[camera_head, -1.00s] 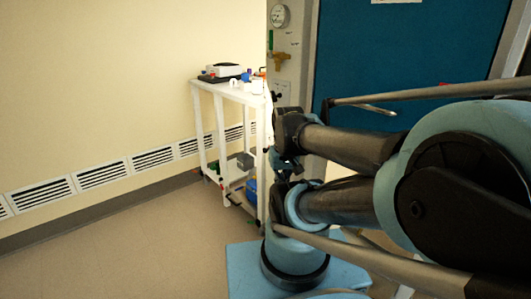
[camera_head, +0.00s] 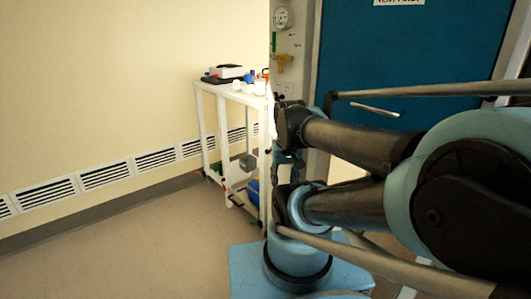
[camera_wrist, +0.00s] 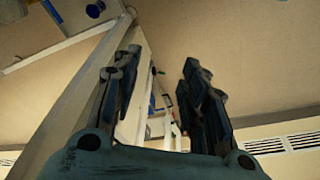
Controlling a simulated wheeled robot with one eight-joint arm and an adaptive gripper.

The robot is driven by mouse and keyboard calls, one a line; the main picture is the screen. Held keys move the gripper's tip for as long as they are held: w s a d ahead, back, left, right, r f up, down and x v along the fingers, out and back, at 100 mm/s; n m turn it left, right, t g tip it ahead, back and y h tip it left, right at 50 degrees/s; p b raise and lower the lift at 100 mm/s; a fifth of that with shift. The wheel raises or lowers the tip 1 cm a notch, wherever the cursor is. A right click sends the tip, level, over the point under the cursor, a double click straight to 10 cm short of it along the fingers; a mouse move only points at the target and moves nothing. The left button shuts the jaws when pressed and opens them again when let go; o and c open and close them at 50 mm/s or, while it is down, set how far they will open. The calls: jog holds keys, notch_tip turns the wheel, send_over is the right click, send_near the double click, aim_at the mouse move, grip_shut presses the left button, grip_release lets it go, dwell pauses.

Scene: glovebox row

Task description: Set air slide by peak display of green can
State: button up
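My gripper (camera_wrist: 160,68) fills the lower middle of the wrist view. Its two dark blue fingers stand apart with nothing held between them. In the head view my folded arm covers the right side, and I cannot make out the fingers there. I cannot pick out a green can, a peak display or an air slide in either view. Small items on the white cart and a round gauge on the back wall are too small to read.
A white cart (camera_head: 236,92) with a dark-and-white device (camera_head: 227,72) and small bottles on top stands against the wall. A round gauge (camera_head: 282,18) and a brass valve (camera_head: 284,57) are on the panel behind it. A blue door (camera_head: 410,60) is behind my arm. Floor at left is clear.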

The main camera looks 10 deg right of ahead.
jog(key=w+r+m+h, duration=0.1)
jog(key=w+r+m, duration=0.2)
jog(key=w+r, duration=0.35)
notch_tip(320, 180, up, 3)
jog(key=m+h, duration=0.3)
jog(key=m, duration=0.6)
send_over(267, 150)
jog(key=s+a, duration=0.3)
jog(key=a, duration=0.3)
jog(key=x, duration=1.6)
jog(key=shift+f, duration=0.45)
jog(key=shift+w+a, duration=0.1)
grip_shut()
